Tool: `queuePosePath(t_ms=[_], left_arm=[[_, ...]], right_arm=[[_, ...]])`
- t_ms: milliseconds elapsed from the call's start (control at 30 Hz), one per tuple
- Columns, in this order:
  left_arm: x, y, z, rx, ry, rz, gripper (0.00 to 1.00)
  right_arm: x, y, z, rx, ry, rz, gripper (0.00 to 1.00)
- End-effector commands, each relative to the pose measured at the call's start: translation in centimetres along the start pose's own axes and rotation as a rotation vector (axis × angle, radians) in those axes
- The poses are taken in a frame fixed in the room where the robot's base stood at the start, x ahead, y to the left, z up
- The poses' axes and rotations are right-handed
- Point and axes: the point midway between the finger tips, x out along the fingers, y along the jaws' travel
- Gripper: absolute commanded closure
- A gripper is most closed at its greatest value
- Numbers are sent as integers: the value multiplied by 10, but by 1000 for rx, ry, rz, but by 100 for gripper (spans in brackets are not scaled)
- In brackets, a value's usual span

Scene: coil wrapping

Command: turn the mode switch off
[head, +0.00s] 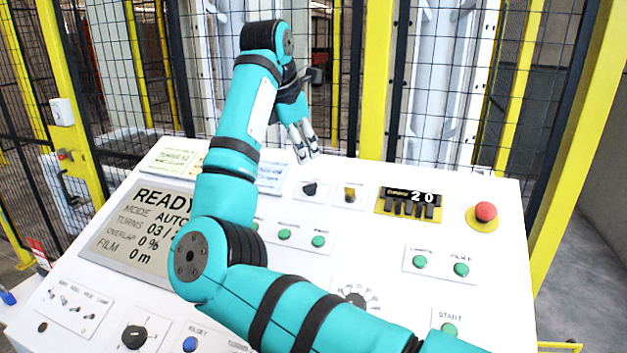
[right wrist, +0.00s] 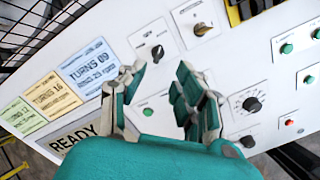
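The sloped white control panel (head: 385,255) carries several switches, and I cannot read their small labels to tell which is the mode switch. A black rotary knob (head: 310,188) sits near the panel's top edge, with a brass-coloured switch (head: 350,195) to its right. The knob (right wrist: 157,52) and the brass switch (right wrist: 201,28) also show in the right wrist view. Another black knob (head: 134,337) is at the lower left. My right gripper (head: 306,152) is above the panel's top edge. Its fingers (right wrist: 153,95) are apart and empty. My left gripper is out of view.
The display (head: 128,228) reads READY and MODE AUTO, partly hidden by my right arm. A mesh fence with yellow posts (head: 376,80) stands behind.

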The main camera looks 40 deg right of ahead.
Motion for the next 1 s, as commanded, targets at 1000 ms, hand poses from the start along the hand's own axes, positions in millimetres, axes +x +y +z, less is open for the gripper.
queuePosePath(t_ms=[1000], left_arm=[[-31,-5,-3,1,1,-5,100]], right_arm=[[117,0,0,0,0,0,70]])
